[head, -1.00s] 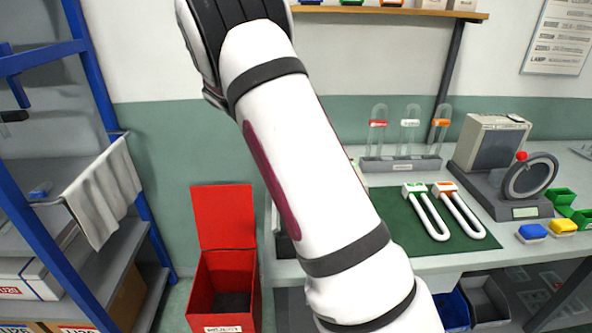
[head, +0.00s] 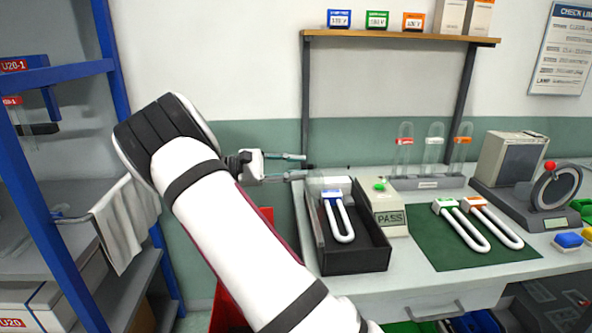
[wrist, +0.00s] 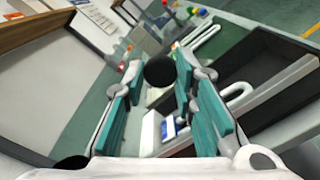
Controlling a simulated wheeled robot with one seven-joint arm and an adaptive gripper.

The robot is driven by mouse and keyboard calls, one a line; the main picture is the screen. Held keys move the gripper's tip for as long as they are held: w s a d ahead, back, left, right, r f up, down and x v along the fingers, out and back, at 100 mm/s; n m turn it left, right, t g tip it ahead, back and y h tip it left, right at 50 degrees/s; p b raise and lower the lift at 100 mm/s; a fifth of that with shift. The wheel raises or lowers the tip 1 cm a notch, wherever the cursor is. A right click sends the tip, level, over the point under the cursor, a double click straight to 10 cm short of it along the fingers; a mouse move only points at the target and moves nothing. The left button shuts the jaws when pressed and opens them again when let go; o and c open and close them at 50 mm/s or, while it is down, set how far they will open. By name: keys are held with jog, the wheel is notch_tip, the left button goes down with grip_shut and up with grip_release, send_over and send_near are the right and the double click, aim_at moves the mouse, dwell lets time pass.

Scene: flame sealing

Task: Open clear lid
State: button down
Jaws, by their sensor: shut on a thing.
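A black tray (head: 350,262) stands on the left end of the bench, with a blue-capped U-shaped tube (head: 341,218) in it. Part of the clear lid (head: 326,183) shows faintly at the tray's back left; its outline and angle are hard to make out. My gripper (head: 303,166) reaches in from the left with its teal fingers just above that corner. In the wrist view, a round black piece (wrist: 159,71), apparently the lid's knob, sits between the fingertips of my gripper (wrist: 158,62), which is shut on it. The tube's white-and-blue cap (wrist: 166,126) shows below.
A PASS box (head: 390,216) with a green button stands right of the tray. Two more U tubes lie on a green mat (head: 440,255). A tube rack (head: 428,182) and a grey machine (head: 512,160) stand behind. A blue shelf with a hanging cloth (head: 125,215) is at the left.

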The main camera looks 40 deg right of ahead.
jog(key=shift+w+a+f, duration=0.15)
jog(key=shift+a+f, duration=0.05)
jog(key=shift+a, duration=0.1)
jog(key=c, duration=1.3)
grip_release()
jog(key=shift+w, duration=0.1)
jog(key=v, duration=1.1)
jog(key=shift+w+a+f, duration=0.15)
jog(key=shift+a+f, duration=0.05)
jog(key=shift+a, duration=0.2)
